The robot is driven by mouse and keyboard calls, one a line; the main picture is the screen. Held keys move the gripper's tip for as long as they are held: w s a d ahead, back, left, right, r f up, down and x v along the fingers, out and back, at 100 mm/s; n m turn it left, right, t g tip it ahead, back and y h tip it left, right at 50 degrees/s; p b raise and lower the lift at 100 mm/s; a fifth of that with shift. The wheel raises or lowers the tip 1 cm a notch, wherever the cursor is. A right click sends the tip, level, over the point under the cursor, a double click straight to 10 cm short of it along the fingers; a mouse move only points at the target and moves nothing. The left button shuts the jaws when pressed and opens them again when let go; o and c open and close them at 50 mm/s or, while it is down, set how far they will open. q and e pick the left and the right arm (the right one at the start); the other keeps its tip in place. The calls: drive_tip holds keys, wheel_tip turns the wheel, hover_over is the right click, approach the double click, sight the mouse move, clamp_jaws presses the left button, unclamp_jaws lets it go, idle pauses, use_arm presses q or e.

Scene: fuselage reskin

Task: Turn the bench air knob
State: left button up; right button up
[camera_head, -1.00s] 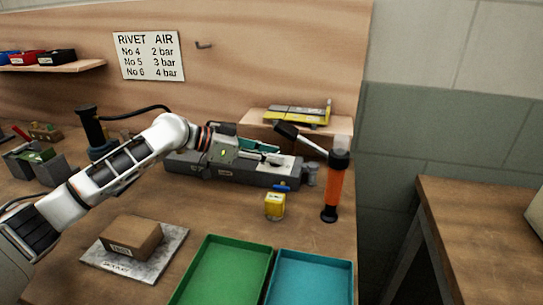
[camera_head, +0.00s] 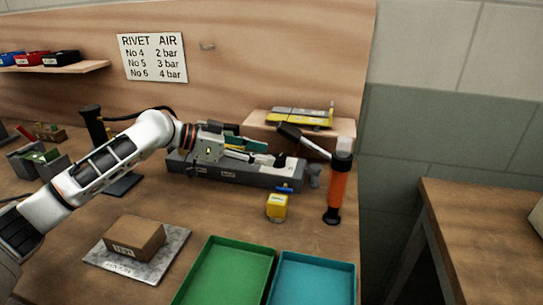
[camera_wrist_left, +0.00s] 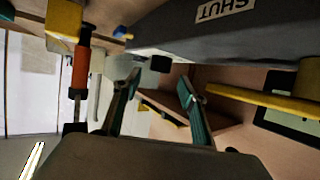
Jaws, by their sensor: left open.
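My left gripper (camera_head: 262,156) is open, with nothing seen between its fingers, and hangs over the long grey bench unit (camera_head: 230,176). In the left wrist view its two green-grey fingers (camera_wrist_left: 160,82) stand apart. The grey unit (camera_wrist_left: 210,32) passes close by there and carries a "SHUT" label (camera_wrist_left: 225,9). A small black knob-like part (camera_wrist_left: 161,63) shows just beyond the fingertips; I cannot tell for sure that it is the air knob. It seems to show in the head view (camera_head: 280,160) near the unit's right end. My right gripper is not in view.
A yellow block (camera_head: 277,208) with a blue part (camera_head: 285,188) and an upright orange tool (camera_head: 337,190) stand right of the gripper. A raised wooden ledge (camera_head: 300,142) lies behind. Green (camera_head: 222,275) and teal (camera_head: 312,280) trays lie in front. A brown box (camera_head: 135,238) sits front left.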

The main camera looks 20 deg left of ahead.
use_arm(q)
drive_tip(key=v, duration=0.8)
